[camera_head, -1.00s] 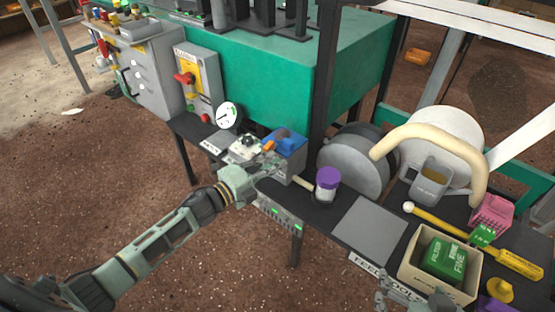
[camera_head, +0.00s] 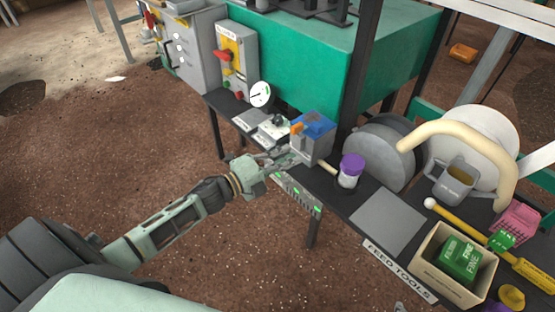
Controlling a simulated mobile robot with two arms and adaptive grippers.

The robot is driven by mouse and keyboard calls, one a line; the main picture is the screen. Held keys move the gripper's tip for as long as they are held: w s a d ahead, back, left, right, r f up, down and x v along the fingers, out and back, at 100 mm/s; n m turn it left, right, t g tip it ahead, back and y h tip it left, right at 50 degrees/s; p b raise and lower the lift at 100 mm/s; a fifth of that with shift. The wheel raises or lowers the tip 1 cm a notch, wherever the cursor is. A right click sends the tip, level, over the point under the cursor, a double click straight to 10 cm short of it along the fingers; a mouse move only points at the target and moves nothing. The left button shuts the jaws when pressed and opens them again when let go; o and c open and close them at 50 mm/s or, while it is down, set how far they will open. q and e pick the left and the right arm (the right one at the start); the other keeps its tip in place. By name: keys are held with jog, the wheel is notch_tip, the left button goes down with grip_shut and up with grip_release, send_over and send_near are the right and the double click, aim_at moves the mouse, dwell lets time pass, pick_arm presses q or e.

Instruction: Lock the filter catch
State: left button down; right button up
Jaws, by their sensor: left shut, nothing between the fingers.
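The filter housing (camera_head: 312,145) is a grey box with a blue lid (camera_head: 318,122), standing on the dark bench. An orange catch (camera_head: 297,128) sits at the lid's left side. At this size I cannot tell its exact setting. My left gripper (camera_head: 289,158) is shut and empty. Its fingertips are low beside the housing's left face, below the catch; I cannot tell whether they touch it. Only a small tip of what looks like my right gripper (camera_head: 399,307) shows at the bottom edge.
A pressure gauge (camera_head: 261,94) stands left of the housing. A purple-capped jar (camera_head: 350,170) is to its right, before a grey drum (camera_head: 384,154). A box with a green filter pack (camera_head: 461,260) stands further right. The grey mat (camera_head: 388,222) is bare.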

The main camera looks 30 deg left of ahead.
pick_arm(q)
jog(key=v, duration=0.3)
jog(key=shift+a+r, duration=0.1)
jog(key=shift+a, duration=0.15)
pick_arm(e)
jog(key=shift+s+d+f+g, duration=0.2)
jog(key=shift+s+g, duration=0.05)
jog(key=shift+s, duration=0.35)
jog(key=shift+s+d+f+g, duration=0.2)
jog(key=shift+s+g, duration=0.05)
jog(key=shift+s, duration=0.3)
